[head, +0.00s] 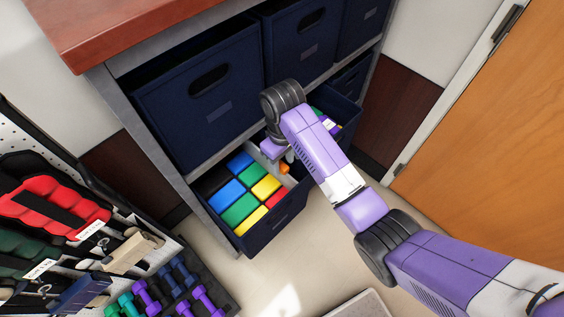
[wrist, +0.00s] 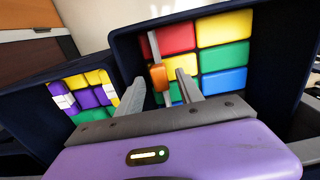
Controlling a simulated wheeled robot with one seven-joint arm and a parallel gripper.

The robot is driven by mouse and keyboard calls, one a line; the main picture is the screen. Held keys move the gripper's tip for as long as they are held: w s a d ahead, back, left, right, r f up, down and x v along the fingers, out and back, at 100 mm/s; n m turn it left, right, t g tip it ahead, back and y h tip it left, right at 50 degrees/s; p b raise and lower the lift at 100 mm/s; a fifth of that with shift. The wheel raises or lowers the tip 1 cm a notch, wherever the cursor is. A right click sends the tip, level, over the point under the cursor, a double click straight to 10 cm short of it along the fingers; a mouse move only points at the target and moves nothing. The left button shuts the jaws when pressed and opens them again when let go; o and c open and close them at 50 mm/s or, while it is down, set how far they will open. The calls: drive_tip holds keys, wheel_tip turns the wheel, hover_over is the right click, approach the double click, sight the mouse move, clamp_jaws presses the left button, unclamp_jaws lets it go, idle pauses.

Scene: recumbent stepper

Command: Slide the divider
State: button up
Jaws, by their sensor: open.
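The divider (head: 261,159) is a thin pale panel standing in the open lower navy bin (head: 277,221). It carries an orange handle (head: 285,168). In the wrist view the divider (wrist: 153,43) shows as a narrow strip, with the orange handle (wrist: 158,77) at its near end. My gripper (wrist: 160,84) is open, one finger on each side of the handle in that view. I cannot tell whether either finger touches it. In the head view my arm hides part of the divider, and my gripper (head: 283,157) is close by the handle.
Colored blocks (head: 240,208) fill much of the bin. A second open bin (wrist: 42,120) with purple, yellow and green blocks stands beside it. Closed navy bins (head: 203,98) sit above in the shelf. A rack with dumbbells (head: 170,283) is at lower left.

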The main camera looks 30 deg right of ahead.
drive_tip(key=shift+f, duration=0.6)
clamp_jaws()
idle(1.1)
